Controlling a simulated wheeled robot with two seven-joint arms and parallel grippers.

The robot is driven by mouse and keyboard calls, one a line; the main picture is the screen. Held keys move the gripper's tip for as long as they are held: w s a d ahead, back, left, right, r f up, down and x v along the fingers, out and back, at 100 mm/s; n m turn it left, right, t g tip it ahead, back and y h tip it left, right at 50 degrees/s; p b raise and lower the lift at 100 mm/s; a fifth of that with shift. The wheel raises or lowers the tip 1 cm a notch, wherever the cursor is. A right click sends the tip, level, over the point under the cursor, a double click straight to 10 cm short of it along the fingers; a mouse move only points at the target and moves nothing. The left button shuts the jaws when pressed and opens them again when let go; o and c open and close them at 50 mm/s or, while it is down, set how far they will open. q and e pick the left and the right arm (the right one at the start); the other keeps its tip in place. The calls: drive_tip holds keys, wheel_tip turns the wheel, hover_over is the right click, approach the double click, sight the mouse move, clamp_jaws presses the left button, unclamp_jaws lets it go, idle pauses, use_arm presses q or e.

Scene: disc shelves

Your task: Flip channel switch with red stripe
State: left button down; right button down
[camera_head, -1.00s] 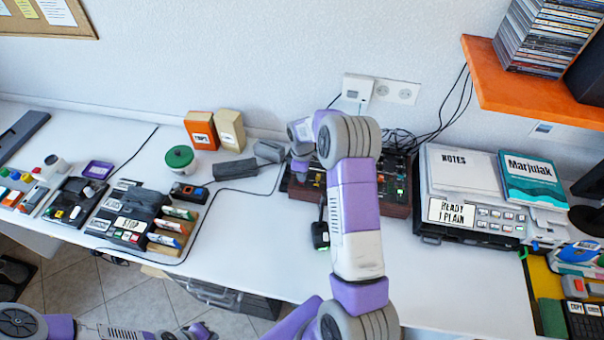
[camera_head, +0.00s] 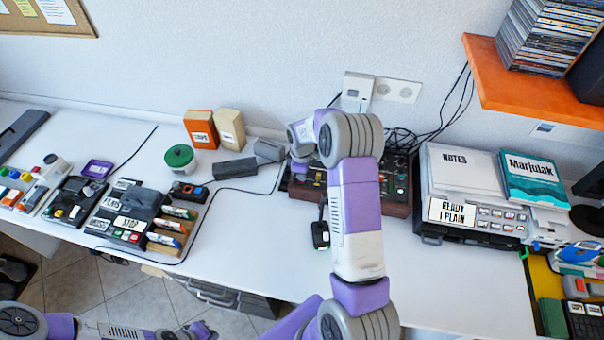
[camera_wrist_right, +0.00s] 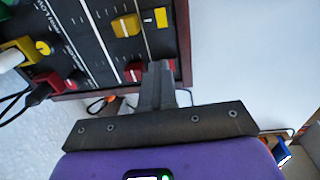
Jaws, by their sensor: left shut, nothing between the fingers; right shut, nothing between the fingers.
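A dark control panel with a reddish-brown frame (camera_head: 372,204) stands against the wall, partly hidden behind my right arm. In the right wrist view its panel shows a yellow switch (camera_wrist_right: 126,25) beside a yellow marking (camera_wrist_right: 162,17), and a red switch (camera_wrist_right: 134,72) beside a red marking (camera_wrist_right: 169,65). My right gripper (camera_wrist_right: 156,72) is shut and empty, its tips close to the red switch and partly covering that spot. I cannot tell whether they touch. My left gripper (camera_head: 203,331) is shut and empty low at the picture's bottom edge, away from the panel.
Plugs and cables (camera_wrist_right: 14,101) lie at the panel's left in the wrist view. A black device with a notes pad (camera_head: 465,165) stands right of the panel. A black device marked STOP (camera_head: 130,225) sits left. The white table front (camera_head: 270,270) is clear.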

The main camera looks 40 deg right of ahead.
drive_tip(key=shift+s+a+f, duration=0.35)
drive_tip(key=shift+s+f, duration=0.2)
drive_tip(key=shift+f, duration=0.05)
drive_tip(key=r+p, duration=0.2)
drive_tip(key=r, duration=0.1)
drive_tip(key=r+p, duration=0.1)
drive_tip(key=r, duration=0.1)
drive_tip(key=shift+w+d+r, duration=0.2)
drive_tip(key=shift+w+d, duration=0.05)
drive_tip(key=shift+w, duration=0.15)
wheel_tip(320, 180, up, 10)
drive_tip(key=p, duration=0.1)
drive_tip(key=shift+f, duration=0.1)
